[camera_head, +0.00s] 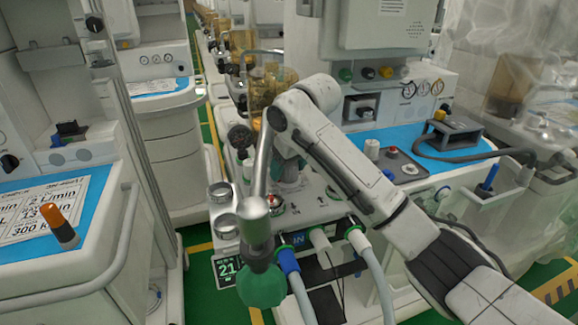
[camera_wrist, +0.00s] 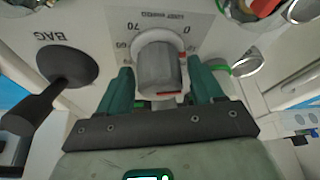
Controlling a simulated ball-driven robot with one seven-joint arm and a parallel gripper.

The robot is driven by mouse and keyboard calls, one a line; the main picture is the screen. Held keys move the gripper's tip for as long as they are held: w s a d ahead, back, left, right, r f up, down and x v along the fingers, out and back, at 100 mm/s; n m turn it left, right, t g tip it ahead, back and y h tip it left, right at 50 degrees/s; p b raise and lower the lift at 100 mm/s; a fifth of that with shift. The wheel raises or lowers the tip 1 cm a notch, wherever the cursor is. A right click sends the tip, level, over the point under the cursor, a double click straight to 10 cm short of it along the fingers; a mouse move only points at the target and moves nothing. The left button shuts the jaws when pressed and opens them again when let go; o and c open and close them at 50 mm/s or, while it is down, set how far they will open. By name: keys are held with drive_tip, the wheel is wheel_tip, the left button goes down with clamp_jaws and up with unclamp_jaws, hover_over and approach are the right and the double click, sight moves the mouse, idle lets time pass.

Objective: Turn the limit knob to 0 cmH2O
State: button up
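In the wrist view the limit knob (camera_wrist: 156,66) is a grey ribbed cylinder on a pale panel. A scale printed around it shows 70 and 60 on its left and 0 at its upper right. A red mark shows at the lower right of the knob's near end. My gripper (camera_wrist: 161,78) has its two green fingers on either side of the knob, with a gap visible on each side. Its fingers are spread and hold nothing. In the head view my arm blocks the area around the knob, and I cannot make out the knob there.
A black lever with a round base (camera_wrist: 67,63) labelled BAG is left of the knob. A red control (camera_wrist: 262,6) is at the upper right.

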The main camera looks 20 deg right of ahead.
drive_tip(key=c, duration=0.8)
drive_tip(key=shift+r+n+p, duration=0.1)
drive_tip(key=shift+n+p, duration=0.2)
drive_tip(key=shift+p, duration=0.25)
drive_tip(key=shift+r+n+p, duration=0.1)
drive_tip(key=shift+n+p, duration=0.4)
drive_tip(key=shift+p, duration=0.4)
drive_tip(key=shift+n+g+y+p, duration=0.45)
drive_tip(key=shift+n+p, duration=0.25)
drive_tip(key=shift+p, duration=0.3)
drive_tip(key=n+p, duration=0.1)
drive_tip(key=n, duration=0.1)
drive_tip(key=n+g+y+p, duration=0.1)
drive_tip(key=n+p, duration=0.1)
drive_tip(key=shift+f+n, duration=0.2)
drive_tip(key=shift+n, duration=0.1)
drive_tip(key=shift+y, duration=0.25)
